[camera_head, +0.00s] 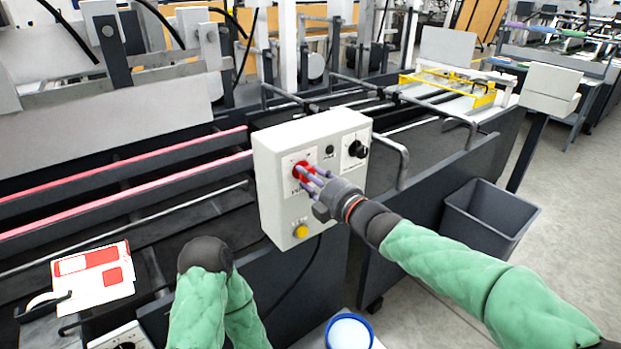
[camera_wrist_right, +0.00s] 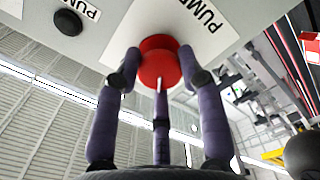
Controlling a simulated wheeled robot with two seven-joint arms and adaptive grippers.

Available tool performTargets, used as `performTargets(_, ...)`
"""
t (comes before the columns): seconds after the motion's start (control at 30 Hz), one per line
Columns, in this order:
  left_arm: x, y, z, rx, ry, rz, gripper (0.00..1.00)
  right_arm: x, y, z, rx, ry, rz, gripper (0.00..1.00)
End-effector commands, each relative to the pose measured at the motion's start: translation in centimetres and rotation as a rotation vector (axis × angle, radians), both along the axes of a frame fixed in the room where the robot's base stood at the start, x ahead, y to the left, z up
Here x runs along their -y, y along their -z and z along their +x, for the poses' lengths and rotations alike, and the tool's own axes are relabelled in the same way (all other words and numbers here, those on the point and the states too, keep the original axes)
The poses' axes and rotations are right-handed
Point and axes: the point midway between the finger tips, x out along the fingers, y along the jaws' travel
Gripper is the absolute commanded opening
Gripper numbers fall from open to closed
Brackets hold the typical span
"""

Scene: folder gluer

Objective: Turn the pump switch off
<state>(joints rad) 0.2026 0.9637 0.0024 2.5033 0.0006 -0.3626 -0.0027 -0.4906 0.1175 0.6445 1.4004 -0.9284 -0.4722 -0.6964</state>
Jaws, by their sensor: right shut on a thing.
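The pump switch is a round red knob (camera_head: 300,169) on a white label on the front of a light grey control box (camera_head: 281,222). In the right wrist view the red knob (camera_wrist_right: 158,60) sits at the top middle, with "PUMP" lettering on its label. My right gripper (camera_head: 308,174) has its purple fingers around the knob and is shut on it. The fingers (camera_wrist_right: 160,78) cover part of the knob's sides, and its pointer position cannot be read. My left gripper is not in view; only part of that arm shows.
The box also carries a black rotary knob (camera_head: 357,149), a small black button (camera_head: 329,150) and a yellow button (camera_head: 300,232). A dark bin (camera_head: 488,218) stands on the floor at right. A red and white carton (camera_head: 93,277) lies at lower left.

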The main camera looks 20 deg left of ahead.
Motion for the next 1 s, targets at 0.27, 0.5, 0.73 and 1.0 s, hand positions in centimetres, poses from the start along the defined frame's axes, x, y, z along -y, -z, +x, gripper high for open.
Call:
performTargets(0.27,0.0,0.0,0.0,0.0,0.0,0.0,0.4,0.1,0.4,0.1,-0.005,0.003,-0.004,0.63)
performTargets(0.5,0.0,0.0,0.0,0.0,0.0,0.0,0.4,0.2,0.1,0.0,-0.002,0.002,-0.001,0.63)
performTargets(0.73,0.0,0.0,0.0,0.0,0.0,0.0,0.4,1.9,0.0,-1.3,-0.002,0.003,-0.001,0.63)
performTargets(1.0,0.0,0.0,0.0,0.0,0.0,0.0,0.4,5.7,0.1,-4.2,-0.002,0.004,-0.001,0.63)
